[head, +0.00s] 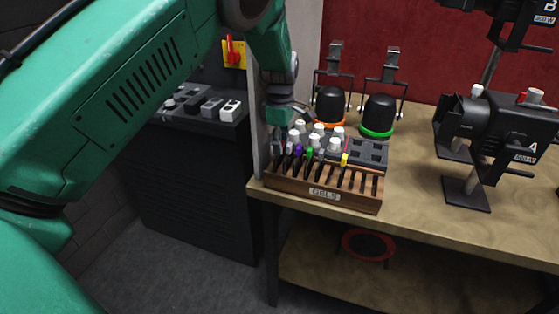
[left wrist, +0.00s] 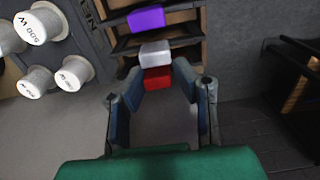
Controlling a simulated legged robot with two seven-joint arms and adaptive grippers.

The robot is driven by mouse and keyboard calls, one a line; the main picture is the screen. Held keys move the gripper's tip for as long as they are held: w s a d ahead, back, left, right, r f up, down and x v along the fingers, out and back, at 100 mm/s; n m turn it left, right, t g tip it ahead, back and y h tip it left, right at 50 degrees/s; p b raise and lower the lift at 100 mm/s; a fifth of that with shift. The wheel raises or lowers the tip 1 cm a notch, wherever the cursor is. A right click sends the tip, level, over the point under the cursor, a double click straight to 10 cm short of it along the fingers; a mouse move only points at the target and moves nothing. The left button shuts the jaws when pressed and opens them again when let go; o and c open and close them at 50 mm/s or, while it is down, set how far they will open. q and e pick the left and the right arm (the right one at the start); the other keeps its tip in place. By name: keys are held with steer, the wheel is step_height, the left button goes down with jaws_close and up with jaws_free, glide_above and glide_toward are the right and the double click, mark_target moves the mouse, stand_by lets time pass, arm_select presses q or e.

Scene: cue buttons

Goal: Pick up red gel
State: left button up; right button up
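The red gel (left wrist: 158,79) shows in the left wrist view as a small red block at the end of a row, beside a white one (left wrist: 155,53) and a purple one (left wrist: 147,18). My left gripper (left wrist: 160,92) is open, with one finger on each side of the red gel's end; I cannot tell whether they touch it. In the head view my left gripper (head: 284,122) is over the left end of the wooden rack marked GELS (head: 324,194). I cannot make out the red gel there. My right gripper is not in view.
White-topped bulbs (head: 319,130) stand in a dark holder (head: 370,153) just behind the rack. Two black lamps with orange (head: 331,101) and green (head: 378,115) rings stand at the back. A black spotlight marked A (head: 500,130) stands right. The front right table is clear.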

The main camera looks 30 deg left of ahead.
arm_select(q)
steer(key=shift+d, duration=0.1)
steer(key=shift+c, duration=1.1)
step_height(320, 180, up, 7)
steer(key=shift+w+f, duration=0.1)
steer(key=s+d+b, duration=0.2)
steer(key=s+d, duration=0.2)
steer(key=s, duration=1.3)
steer(key=shift+s+b, duration=0.35)
steer(key=shift+d+r, duration=0.1)
steer(key=shift+r, duration=0.1)
step_height(320, 180, up, 10)
steer(key=d+p, duration=0.1)
steer(key=p, duration=1.1)
steer(key=shift+w+d+r, duration=0.15)
steer(key=shift+w+r, duration=0.05)
steer(key=shift+w, duration=0.1)
